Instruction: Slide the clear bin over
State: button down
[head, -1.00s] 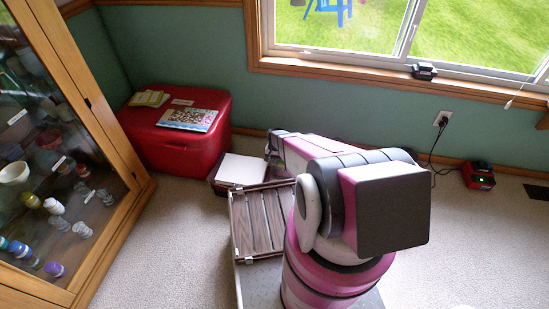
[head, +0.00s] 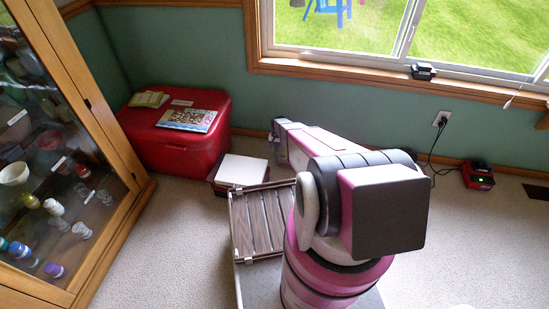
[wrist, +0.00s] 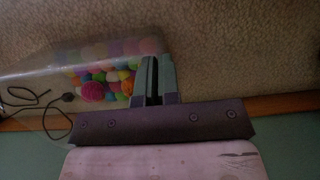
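The clear bin (wrist: 35,78) shows on the left of the wrist view, see-through and filled with several bright coloured balls. My gripper (wrist: 157,62) is beside the bin's right end in that view. Its two fingers are close together with nothing visible between them, and I cannot tell whether they touch the bin. Part of the bin is hidden behind my fingers and the gripper body. In the head view my arm hides the bin and my fingers.
A red chest (head: 178,132) and a white-topped box (head: 238,170) stand left of my arm. A glass cabinet (head: 70,150) is at far left. A cord (head: 432,150) runs from the wall outlet to a red charger (head: 478,175). Carpet is open at lower left.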

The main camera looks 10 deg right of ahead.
jog(key=shift+w+d+f, duration=0.3)
jog(key=shift+w+f, duration=0.05)
jog(key=shift+w, duration=0.25)
jog(key=shift+w+d+f, duration=0.25)
jog(key=shift+w+f, duration=0.1)
jog(key=shift+w, duration=0.2)
notch_tip(320, 180, up, 13)
jog(key=s+a+r+n+t, duration=0.1)
jog(key=s+a+r+n, duration=0.1)
jog(key=s+r, duration=1.2)
jog(key=s+a+r+n, duration=0.2)
jog(key=s+a+r, duration=0.1)
jog(key=s+r, duration=1.2)
jog(key=shift+s+a+n+t+h, duration=0.15)
jog(key=shift+s+n+t+h, duration=0.2)
jog(key=shift+s, duration=0.8)
